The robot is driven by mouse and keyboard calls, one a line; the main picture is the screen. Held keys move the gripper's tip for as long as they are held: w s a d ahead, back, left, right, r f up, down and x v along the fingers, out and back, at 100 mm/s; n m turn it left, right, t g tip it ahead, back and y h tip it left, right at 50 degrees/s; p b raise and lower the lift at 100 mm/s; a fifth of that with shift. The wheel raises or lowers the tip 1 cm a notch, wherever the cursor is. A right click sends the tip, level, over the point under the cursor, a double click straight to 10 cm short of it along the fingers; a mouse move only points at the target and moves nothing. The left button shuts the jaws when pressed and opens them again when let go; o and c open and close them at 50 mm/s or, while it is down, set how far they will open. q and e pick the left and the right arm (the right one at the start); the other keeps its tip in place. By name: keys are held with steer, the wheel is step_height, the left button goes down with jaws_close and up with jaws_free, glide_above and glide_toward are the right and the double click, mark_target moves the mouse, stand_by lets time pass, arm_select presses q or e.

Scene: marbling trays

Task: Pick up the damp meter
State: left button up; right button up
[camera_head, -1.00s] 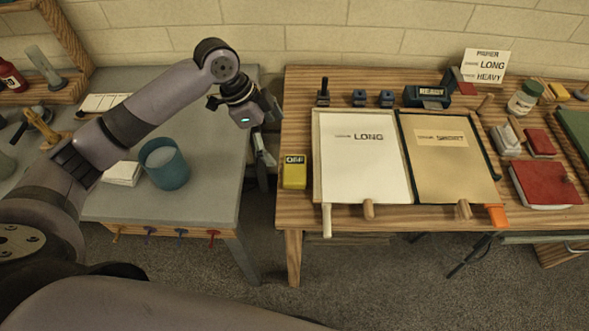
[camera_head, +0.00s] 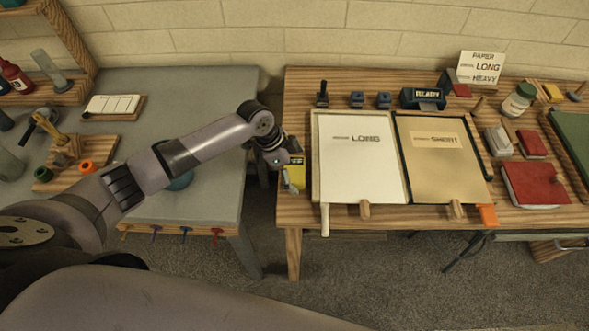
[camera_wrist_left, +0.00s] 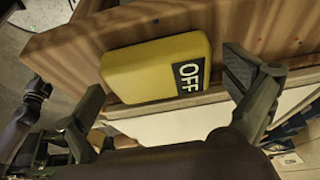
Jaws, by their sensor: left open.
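The yellow box with a dark OFF label, which I take to be the damp meter (camera_head: 294,178), lies at the left edge of the wooden table, partly hidden by my left gripper (camera_head: 288,162). In the left wrist view the yellow damp meter (camera_wrist_left: 150,72) lies flat on the wood, label to the right. My left gripper (camera_wrist_left: 168,100) is open there, one finger on each side of the meter. I see no clear contact, and the gap to the meter is hard to judge. My right gripper is not in view.
Right of the meter is a white LONG tray (camera_head: 360,180), then a tan SHORT tray (camera_head: 440,178). A blue READY box (camera_head: 424,98) stands behind them. A gap separates the wooden table (camera_head: 292,215) from the grey table (camera_head: 215,90). A teal cup (camera_head: 180,180) is mostly behind my arm.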

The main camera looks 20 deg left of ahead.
mark_target(294, 169)
arm_select(q)
steer(key=shift+c, duration=0.4)
steer(key=c, duration=1.1)
steer(key=shift+r, duration=0.1)
steer(key=shift+c, duration=0.2)
step_height(294, 169, up, 20)
steer(key=b, duration=0.3)
steer(key=shift+b, duration=0.35)
